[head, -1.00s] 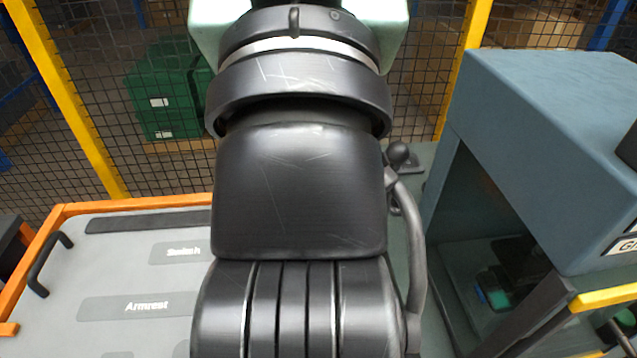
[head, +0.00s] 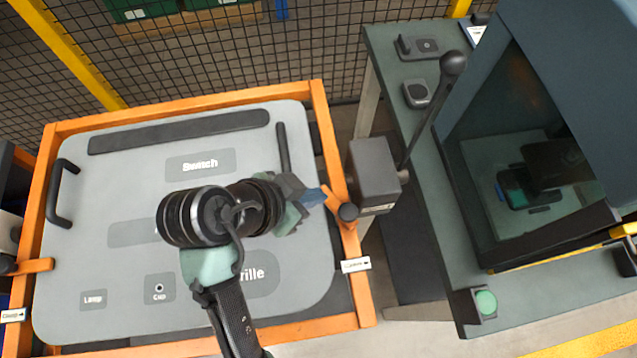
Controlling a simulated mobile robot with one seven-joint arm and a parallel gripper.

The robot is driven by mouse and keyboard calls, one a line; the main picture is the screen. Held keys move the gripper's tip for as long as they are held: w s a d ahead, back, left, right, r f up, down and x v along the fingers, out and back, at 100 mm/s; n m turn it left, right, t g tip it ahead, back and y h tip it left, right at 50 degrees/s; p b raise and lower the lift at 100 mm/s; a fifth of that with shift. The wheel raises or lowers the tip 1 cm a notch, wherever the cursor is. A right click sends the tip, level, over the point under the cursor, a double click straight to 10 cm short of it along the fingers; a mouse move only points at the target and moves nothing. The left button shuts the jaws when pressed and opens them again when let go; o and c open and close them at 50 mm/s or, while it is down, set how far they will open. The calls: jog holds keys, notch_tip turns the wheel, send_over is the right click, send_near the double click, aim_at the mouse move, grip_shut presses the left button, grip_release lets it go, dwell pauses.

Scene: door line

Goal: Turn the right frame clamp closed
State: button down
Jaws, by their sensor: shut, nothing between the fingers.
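The right frame clamp (head: 335,199) is a short orange lever with a dark round pivot (head: 348,213) on the right rail of the orange frame (head: 329,150). Its lever slants up and left from the pivot toward the grey door panel (head: 225,150). My gripper (head: 318,196) is shut and empty, with its bluish fingertips right beside the lever's free end. I cannot tell whether they touch it. My arm hides part of the panel's middle. The left clamp (head: 36,266) lies across the left rail, its orange lever pointing right to the panel edge.
A grey box (head: 373,175) with a black ball-ended lever (head: 453,64) stands just right of the clamp. A dark handle (head: 284,148) rises from the panel near my gripper. A blue-grey machine (head: 560,60) on a green bench stands at right. Mesh fencing (head: 220,50) is behind.

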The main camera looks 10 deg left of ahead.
aim_at(337, 204)
jog(key=x, duration=0.8)
jog(key=shift+w, duration=0.1)
